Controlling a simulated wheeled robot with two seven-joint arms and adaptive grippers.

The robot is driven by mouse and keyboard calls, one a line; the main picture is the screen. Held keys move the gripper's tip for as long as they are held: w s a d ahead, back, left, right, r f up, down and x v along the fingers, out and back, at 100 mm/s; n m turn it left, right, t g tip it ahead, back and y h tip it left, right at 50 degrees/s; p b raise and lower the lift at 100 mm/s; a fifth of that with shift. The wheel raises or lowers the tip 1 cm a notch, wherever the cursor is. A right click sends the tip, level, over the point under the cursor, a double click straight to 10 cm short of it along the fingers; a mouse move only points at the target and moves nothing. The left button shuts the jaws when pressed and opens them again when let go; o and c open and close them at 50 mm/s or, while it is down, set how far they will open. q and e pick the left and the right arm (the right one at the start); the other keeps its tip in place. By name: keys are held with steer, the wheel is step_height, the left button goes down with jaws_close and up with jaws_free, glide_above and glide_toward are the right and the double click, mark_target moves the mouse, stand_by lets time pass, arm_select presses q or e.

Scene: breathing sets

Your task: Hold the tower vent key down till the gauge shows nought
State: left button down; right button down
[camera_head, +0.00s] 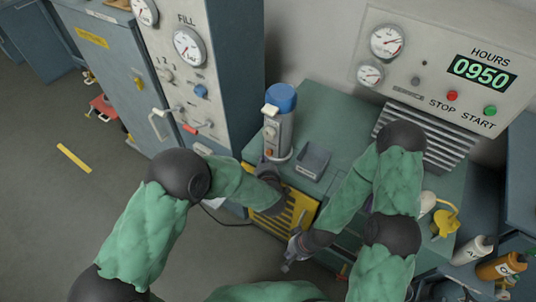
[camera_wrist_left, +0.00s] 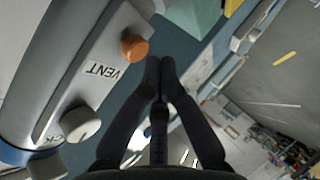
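The grey tower (camera_head: 280,136) with a blue cap stands on the green bench top. Its orange vent key (camera_wrist_left: 134,48) sticks out beside the VENT label (camera_wrist_left: 102,70) in the left wrist view. The key also shows low on the tower in the head view (camera_head: 268,153). My left gripper (camera_wrist_left: 160,66) is shut and empty; its tips are close to the key, with a visible gap. In the head view it is just below the tower (camera_head: 266,168). My right gripper (camera_head: 287,266) hangs in front of the bench; its fingers are too small to read. I cannot make out the tower's gauge reading.
A small grey box (camera_head: 312,161) lies right of the tower. The fill panel (camera_head: 180,75) stands at left. A console with an hours display (camera_head: 481,73) reading 0950 stands behind the bench. Bottles (camera_head: 472,250) and a yellow mask (camera_head: 446,220) are at right.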

arm_select(q)
steer(key=shift+w+d, duration=0.2)
steer(key=shift+w, duration=0.1)
steer(key=shift+w+d+b, duration=0.3)
steer(key=shift+w, duration=0.1)
stand_by(1.0)
steer(key=shift+w+r, duration=0.1)
steer(key=shift+r, duration=0.05)
stand_by(3.4)
stand_by(0.7)
steer(key=shift+s+a, duration=0.55)
steer(key=shift+s, duration=0.25)
steer(key=shift+s, duration=0.1)
steer(key=shift+s+a, duration=0.75)
steer(key=shift+s, duration=0.25)
steer(key=shift+s+a, duration=0.75)
steer(key=shift+s, duration=0.25)
steer(key=shift+f, duration=0.2)
